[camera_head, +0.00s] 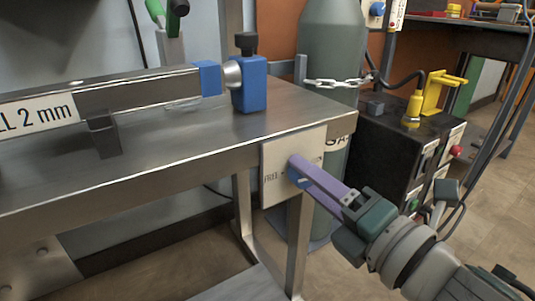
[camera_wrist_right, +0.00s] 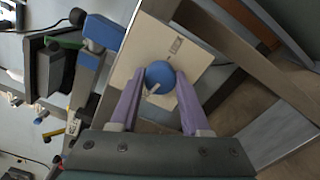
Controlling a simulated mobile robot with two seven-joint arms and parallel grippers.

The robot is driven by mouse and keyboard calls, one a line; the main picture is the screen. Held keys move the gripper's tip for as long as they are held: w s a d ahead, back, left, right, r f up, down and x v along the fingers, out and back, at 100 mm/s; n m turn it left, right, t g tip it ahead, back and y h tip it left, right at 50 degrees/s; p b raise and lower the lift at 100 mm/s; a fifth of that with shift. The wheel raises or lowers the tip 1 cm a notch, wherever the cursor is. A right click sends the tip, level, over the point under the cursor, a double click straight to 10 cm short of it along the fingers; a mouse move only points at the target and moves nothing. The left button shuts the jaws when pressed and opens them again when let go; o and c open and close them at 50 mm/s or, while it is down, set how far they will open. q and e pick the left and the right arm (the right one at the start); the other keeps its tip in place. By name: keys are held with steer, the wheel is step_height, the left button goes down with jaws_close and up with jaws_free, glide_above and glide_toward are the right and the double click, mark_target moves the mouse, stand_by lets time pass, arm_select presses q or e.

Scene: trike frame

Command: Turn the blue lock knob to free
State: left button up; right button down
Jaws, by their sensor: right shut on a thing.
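The blue lock knob (camera_head: 297,178) sits on a cream plate (camera_head: 280,150) at the front corner of the steel bench. The word FREE is printed at the plate's left side. My right gripper (camera_head: 298,168) reaches in from the lower right, its purple fingers shut on the knob and partly hiding it. In the right wrist view the round knob (camera_wrist_right: 160,76) sits between the two fingertips (camera_wrist_right: 161,82). A pale pointer mark on it slants toward the lower left there. My left gripper does not show.
The steel bench (camera_head: 190,135) carries a bar and a blue clamp block (camera_head: 248,88). A chained grey-green gas cylinder (camera_head: 330,45) and a dark machine box (camera_head: 390,135) with a yellow part stand behind the bench corner. Open floor lies at the right.

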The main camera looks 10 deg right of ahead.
steer(key=shift+n, duration=0.9)
steer(key=shift+c, duration=1.9)
jaws_free()
steer(key=p+v, duration=0.2)
steer(key=v, duration=0.8)
